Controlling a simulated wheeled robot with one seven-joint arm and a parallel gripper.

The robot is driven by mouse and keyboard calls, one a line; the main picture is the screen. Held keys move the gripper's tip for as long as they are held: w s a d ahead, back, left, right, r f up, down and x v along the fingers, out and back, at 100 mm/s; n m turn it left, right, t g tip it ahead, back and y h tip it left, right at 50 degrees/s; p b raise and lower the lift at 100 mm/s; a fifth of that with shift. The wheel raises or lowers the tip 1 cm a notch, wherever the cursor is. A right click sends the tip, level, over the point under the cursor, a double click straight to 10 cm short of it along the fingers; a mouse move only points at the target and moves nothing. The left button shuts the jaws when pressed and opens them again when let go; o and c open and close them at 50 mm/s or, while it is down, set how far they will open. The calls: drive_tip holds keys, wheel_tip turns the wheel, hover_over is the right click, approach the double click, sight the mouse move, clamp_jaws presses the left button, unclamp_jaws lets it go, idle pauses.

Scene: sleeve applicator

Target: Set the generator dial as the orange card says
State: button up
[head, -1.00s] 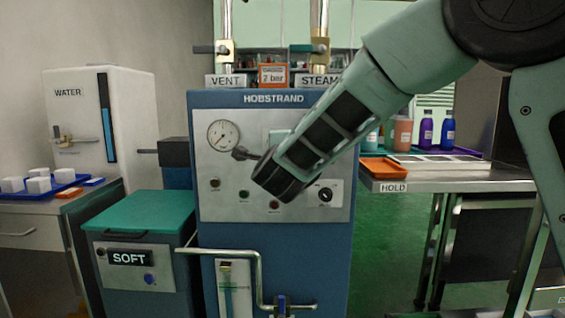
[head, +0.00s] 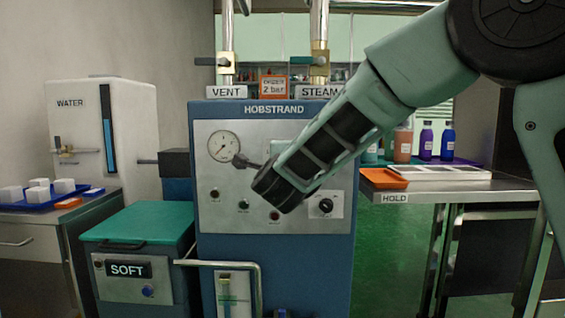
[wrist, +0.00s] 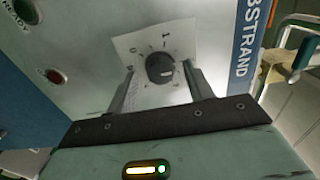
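The orange card (head: 274,87) stands on top of the blue HOBSTRAND machine and reads "2 bar"; its upper line is too small to read. The generator dial (head: 326,206) is a round black knob on a pale numbered plate at the panel's lower right. In the wrist view the dial (wrist: 160,68) shows close up with figures around it; its exact setting is hard to read. My gripper (wrist: 158,82) is open, its two fingers apart on either side of the dial in that view. Contact with the knob is not visible.
A round gauge (head: 224,147) and several indicator lights share the panel, with a red one (head: 274,215) near my arm. A bent pipe rail (head: 225,264) projects in front below. The HOLD table (head: 450,190) with an orange tray (head: 384,178) stands to the right.

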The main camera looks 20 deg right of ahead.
drive_tip(key=shift+s, duration=0.1)
drive_tip(key=p+v, duration=0.1)
drive_tip(key=v, duration=1.6)
drive_tip(key=shift+p, duration=0.35)
drive_tip(key=shift+s, duration=0.1)
